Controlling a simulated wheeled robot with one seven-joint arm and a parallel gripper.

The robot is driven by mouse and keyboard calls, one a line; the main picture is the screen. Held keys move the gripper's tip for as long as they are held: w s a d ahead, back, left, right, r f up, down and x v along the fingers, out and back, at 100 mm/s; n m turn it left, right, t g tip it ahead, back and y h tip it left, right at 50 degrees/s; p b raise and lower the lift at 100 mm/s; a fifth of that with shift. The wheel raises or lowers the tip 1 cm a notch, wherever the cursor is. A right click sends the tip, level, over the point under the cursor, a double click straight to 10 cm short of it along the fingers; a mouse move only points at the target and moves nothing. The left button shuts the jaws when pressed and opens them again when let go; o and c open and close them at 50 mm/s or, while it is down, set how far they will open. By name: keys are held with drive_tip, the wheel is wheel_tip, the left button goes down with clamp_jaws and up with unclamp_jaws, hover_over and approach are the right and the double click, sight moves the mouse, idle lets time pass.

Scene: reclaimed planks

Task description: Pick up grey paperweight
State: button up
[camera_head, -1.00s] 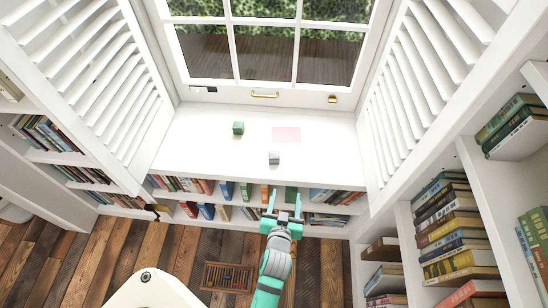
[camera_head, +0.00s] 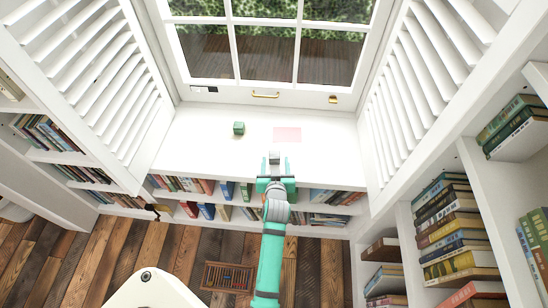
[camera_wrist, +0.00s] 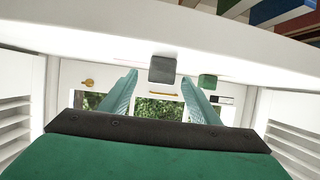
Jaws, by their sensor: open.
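The grey paperweight (camera_head: 274,155) is a small block on the white window seat, near its front edge. In the wrist view, which looks upside down, it is a dark grey block (camera_wrist: 162,69) between the lines of the two fingers, near their tips. My gripper (camera_head: 275,160) is open, its teal fingers pointing toward the window, at the seat's front edge. In the wrist view my gripper (camera_wrist: 159,78) has nothing clamped in it. I cannot tell whether the fingertips reach past the block's near face.
A green cube (camera_head: 239,128) sits to the left on the seat, also visible in the wrist view (camera_wrist: 207,81). A flat pink patch (camera_head: 287,134) lies behind the paperweight. Bookshelves are below the seat, and louvred shutters (camera_head: 412,95) flank it. The seat's right side is clear.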

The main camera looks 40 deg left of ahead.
sight(275, 160)
drive_tip(key=shift+x, duration=2.35)
drive_tip(key=shift+s+a+f, duration=0.1)
drive_tip(key=shift+s+f, duration=0.05)
drive_tip(key=shift+s, duration=0.05)
drive_tip(key=c, duration=1.2)
drive_tip(key=shift+c, duration=0.4)
